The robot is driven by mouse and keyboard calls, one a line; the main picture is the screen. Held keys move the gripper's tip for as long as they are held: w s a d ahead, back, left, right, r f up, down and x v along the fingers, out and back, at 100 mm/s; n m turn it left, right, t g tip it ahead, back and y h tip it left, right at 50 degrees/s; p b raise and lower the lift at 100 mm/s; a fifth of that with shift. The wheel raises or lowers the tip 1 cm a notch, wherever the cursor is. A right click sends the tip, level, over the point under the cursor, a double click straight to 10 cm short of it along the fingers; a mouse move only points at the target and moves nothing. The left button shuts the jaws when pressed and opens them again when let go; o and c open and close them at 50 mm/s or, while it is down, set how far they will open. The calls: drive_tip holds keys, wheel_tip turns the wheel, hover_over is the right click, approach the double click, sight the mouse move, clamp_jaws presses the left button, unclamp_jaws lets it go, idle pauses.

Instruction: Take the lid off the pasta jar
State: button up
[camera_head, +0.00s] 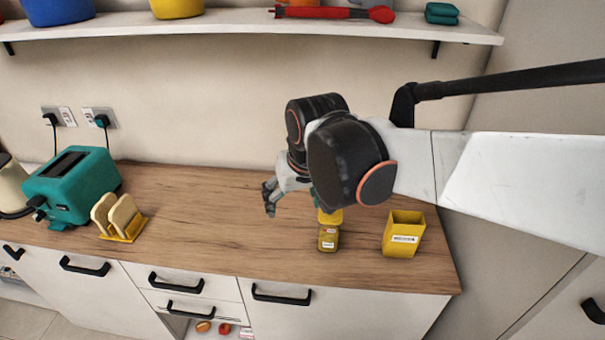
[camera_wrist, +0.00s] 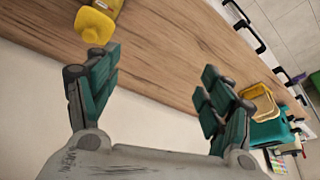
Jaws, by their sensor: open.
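The pasta jar (camera_head: 327,243) stands upright on the wooden counter, with a small label and its yellow lid (camera_head: 331,217) on top. My arm hides part of the lid. In the wrist view the yellow lid (camera_wrist: 94,25) is at the upper left, with part of the jar (camera_wrist: 109,5) cut off by the top edge. My gripper (camera_head: 268,199) is above the counter, to the left of the jar. In the wrist view my gripper (camera_wrist: 160,63) has its teal-padded fingers spread wide, with nothing between them; the lid lies beyond the left finger.
An open yellow container (camera_head: 402,238) with a label stands right of the jar. A teal toaster (camera_head: 75,185) and a yellow toast rack (camera_head: 125,233) are at the left. A shelf (camera_head: 250,31) with pots runs above. The counter (camera_head: 205,220) between rack and jar is clear.

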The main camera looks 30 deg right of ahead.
drive_tip(key=w+d+r+m+g+p, duration=0.1)
drive_tip(key=w+d+m+g+p, duration=0.1)
drive_tip(key=d+p, duration=0.4)
drive_tip(key=w+d+r+m+g+p, duration=0.1)
drive_tip(key=d+r+m+g+p, duration=0.15)
drive_tip(key=d+p, duration=0.3)
drive_tip(key=f+b, duration=0.1)
drive_tip(key=f, duration=0.4)
drive_tip(key=f+b, duration=0.1)
drive_tip(key=f, duration=0.3)
drive_tip(key=f+b, duration=0.1)
drive_tip(key=f, duration=0.4)
drive_tip(key=shift+w+d+f, duration=0.2)
drive_tip(key=shift+d+f, duration=0.05)
drive_tip(key=shift+f, duration=0.05)
drive_tip(key=c, duration=1)
